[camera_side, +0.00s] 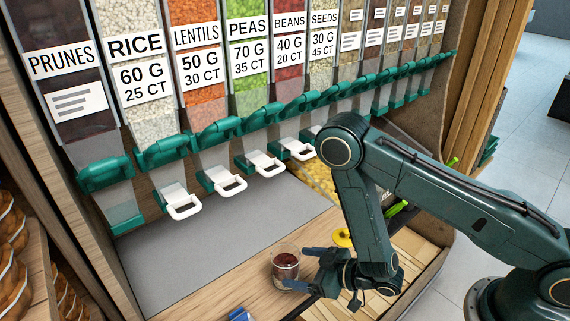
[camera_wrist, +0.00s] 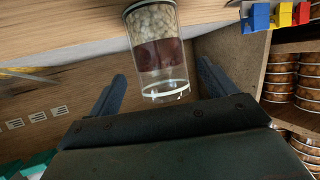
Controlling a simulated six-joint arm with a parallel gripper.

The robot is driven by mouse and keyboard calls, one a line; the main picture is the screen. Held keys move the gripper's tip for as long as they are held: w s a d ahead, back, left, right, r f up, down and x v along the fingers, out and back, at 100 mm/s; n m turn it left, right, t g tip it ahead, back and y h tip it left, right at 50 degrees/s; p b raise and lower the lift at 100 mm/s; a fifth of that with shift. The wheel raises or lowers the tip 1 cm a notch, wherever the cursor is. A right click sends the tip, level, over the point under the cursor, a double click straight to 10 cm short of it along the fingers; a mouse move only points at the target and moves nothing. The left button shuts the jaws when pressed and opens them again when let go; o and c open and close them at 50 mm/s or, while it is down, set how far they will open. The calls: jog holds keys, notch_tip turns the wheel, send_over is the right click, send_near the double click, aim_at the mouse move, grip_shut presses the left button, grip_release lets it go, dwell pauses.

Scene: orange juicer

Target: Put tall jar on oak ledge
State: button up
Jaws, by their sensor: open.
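The tall jar (camera_side: 286,268) is clear, with dark red contents showing in the side view. In the wrist view the jar (camera_wrist: 157,50) shows a white grainy layer, a dark red layer and a clear, empty end. It appears upright on a pale wooden surface (camera_side: 222,296), which may be the oak ledge; I cannot tell for sure. My gripper (camera_side: 300,268) is open, to the jar's right, with its fingers reaching along the jar's sides. In the wrist view the jar lies between the open fingers (camera_wrist: 161,78), with gaps on both sides.
Labelled dispensers (camera_side: 138,85) with white pull handles (camera_side: 182,203) line the back. A grey panel (camera_side: 215,235) lies below them. Small blue, red and yellow blocks (camera_wrist: 285,15) and shelved jars (camera_wrist: 309,80) show in the wrist view. A yellow item (camera_side: 342,237) is behind my gripper.

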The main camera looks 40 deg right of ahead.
jog(key=shift+v, duration=1.15)
jog(key=w+d+r+m+g+h, duration=0.1)
jog(key=w+d+r+h, duration=0.1)
jog(key=r, duration=0.4)
jog(key=w+d+r+m+g+h, duration=0.1)
jog(key=w+d+r+m+g, duration=0.1)
jog(key=r, duration=0.5)
jog(key=s+d+r+g+h, duration=0.1)
jog(key=s+d+r, duration=0.25)
jog(key=r, duration=0.55)
jog(key=s+d+r+g, duration=0.1)
jog(key=s+d+r, duration=0.2)
jog(key=s, duration=0.6)
jog(key=s+d+r+m+g+h, duration=0.1)
jog(key=s+d+r, duration=0.2)
jog(key=s+r, duration=0.5)
jog(key=shift+s+r+g, duration=0.3)
jog(key=shift+s+g, duration=0.1)
jog(key=shift+s, duration=0.75)
